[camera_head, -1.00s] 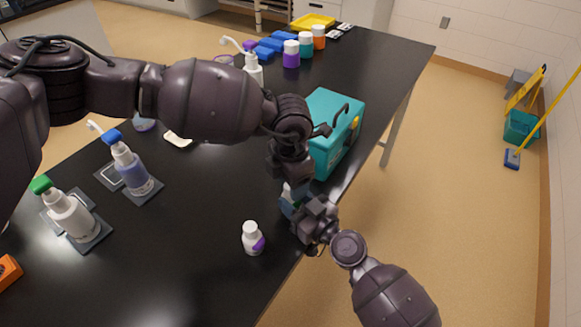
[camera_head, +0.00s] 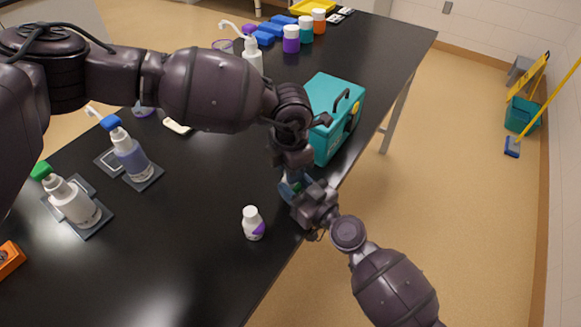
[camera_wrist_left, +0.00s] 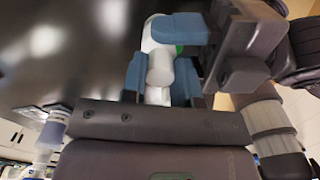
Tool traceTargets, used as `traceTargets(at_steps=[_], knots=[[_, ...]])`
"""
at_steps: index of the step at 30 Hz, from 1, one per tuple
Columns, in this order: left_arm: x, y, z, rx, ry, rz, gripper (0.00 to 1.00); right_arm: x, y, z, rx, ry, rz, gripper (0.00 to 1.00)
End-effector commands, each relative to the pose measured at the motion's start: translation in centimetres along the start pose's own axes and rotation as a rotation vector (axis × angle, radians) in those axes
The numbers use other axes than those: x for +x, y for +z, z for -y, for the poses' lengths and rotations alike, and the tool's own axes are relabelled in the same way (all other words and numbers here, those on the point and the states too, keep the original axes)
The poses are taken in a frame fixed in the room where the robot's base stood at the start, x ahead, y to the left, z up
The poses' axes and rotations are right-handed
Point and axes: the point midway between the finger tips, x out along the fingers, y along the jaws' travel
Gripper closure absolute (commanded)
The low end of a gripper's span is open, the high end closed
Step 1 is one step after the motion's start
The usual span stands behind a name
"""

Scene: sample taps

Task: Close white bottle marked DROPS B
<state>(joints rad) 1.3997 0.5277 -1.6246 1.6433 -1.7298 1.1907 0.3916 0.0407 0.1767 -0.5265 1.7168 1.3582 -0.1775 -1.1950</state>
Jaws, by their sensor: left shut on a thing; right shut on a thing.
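My two grippers meet above the table's right edge. In the left wrist view, my left gripper (camera_wrist_left: 160,78) is shut on a white cylindrical piece (camera_wrist_left: 160,68), its blue fingers on either side. A white bottle body with a green patch (camera_wrist_left: 180,49) lies in line with that piece, and a blue finger of my right gripper (camera_wrist_left: 178,28) is against it. In the head view, my left gripper (camera_head: 290,184) and right gripper (camera_head: 298,193) hide almost all of the bottle. Its lettering cannot be read, and whether the cap is seated cannot be told.
A white bottle with a purple label (camera_head: 253,223) stands left of the grippers. A teal case (camera_head: 333,130) stands close behind them. Pump bottles with blue (camera_head: 130,158) and green (camera_head: 75,204) heads stand on dark mats at left.

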Motion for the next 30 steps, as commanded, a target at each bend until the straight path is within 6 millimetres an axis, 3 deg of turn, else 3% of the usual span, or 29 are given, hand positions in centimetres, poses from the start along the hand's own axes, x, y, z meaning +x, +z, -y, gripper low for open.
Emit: traceTargets(at_steps=[16,21,22,27,30], knots=[[0.03,-0.04,0.07,0.681,0.000,0.000,1.00,-0.01,0.01,-0.01,0.000,0.000,0.000,1.00],[0.03,-0.04,0.07,0.690,0.000,0.000,1.00,-0.01,0.01,-0.01,0.000,0.000,0.000,1.00],[0.03,-0.04,0.07,0.689,0.000,0.000,0.68,-0.01,0.01,-0.01,0.000,0.000,0.000,1.00],[0.04,-0.04,0.07,0.688,0.000,0.000,0.43,-0.01,0.00,-0.01,0.000,0.000,0.000,1.00],[0.04,-0.04,0.07,0.688,0.000,0.000,0.43,-0.01,0.00,-0.01,0.000,0.000,0.000,1.00]])
